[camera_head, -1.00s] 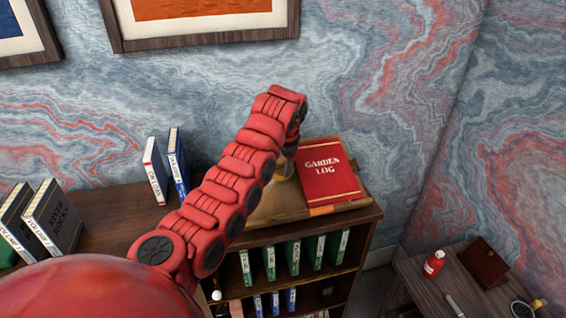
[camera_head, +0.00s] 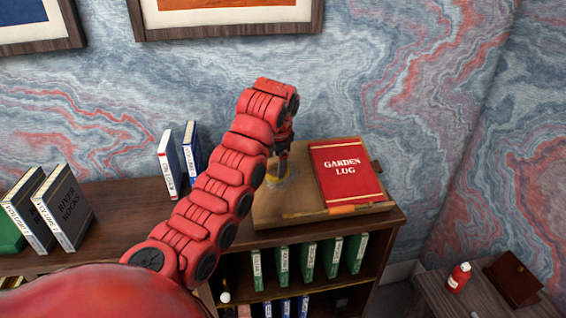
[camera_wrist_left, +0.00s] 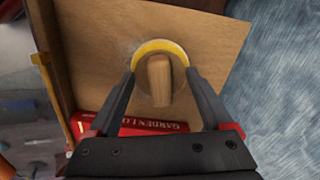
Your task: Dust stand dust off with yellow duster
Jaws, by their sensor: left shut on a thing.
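The stand (camera_head: 300,198) is a tan wooden board on top of the dark bookcase; its bare wood also fills much of the left wrist view (camera_wrist_left: 95,45). The yellow duster (camera_head: 276,181) rests on its left part. In the left wrist view the duster shows a yellow rim (camera_wrist_left: 160,47) and a wooden handle (camera_wrist_left: 159,85). My left gripper (camera_head: 283,152) is above the duster, its fingers (camera_wrist_left: 161,73) shut on it. A greyish dusty patch (camera_wrist_left: 128,48) shows around the duster. My right gripper is not in view.
A red Garden Log book (camera_head: 345,178) lies on the stand right of the duster. Upright books (camera_head: 168,163) stand left on the bookcase (camera_head: 130,205). A side table (camera_head: 440,290) holds a red bottle (camera_head: 458,277).

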